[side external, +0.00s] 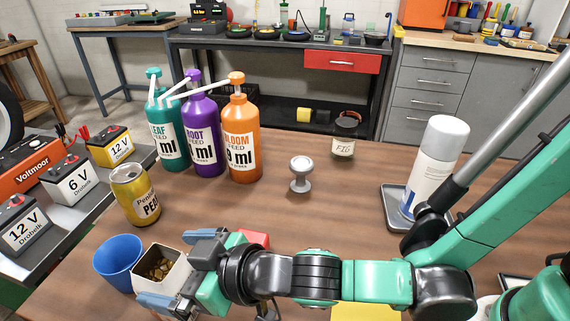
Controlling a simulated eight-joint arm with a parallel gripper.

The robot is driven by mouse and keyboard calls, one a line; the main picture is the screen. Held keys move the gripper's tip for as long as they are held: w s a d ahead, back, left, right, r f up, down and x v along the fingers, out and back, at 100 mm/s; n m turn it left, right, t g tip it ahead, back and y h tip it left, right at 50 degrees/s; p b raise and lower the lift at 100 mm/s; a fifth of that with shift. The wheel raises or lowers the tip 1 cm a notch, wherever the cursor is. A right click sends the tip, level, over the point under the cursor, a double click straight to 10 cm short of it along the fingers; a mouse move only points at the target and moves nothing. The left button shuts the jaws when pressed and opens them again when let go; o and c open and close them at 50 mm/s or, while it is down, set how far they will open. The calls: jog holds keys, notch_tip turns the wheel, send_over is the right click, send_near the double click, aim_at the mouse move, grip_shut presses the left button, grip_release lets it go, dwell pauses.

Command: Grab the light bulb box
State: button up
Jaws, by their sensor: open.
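My gripper (167,268) is open at the lower left of the side external view, its two blue-grey fingers spread apart. A small white box (178,275) with an open top and brownish-gold contents lies between the fingers in the picture. I cannot tell whether the fingers touch it or how high they are. No bulb marking is readable, so I cannot tell whether this is the light bulb box. A red object (254,238) shows behind my wrist, mostly hidden.
A blue cup (117,262) stands left of the box, with a gold can (136,196) behind it. Three pump bottles, including an orange one (241,140), stand farther back. A grey knob (300,174), a jar (343,146) and a spray can (436,160) stand rightward. Mid-table is mostly clear.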

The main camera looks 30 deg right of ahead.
aim_at(150, 264)
jog(key=shift+x, duration=2.8)
jog(key=c, duration=1.5)
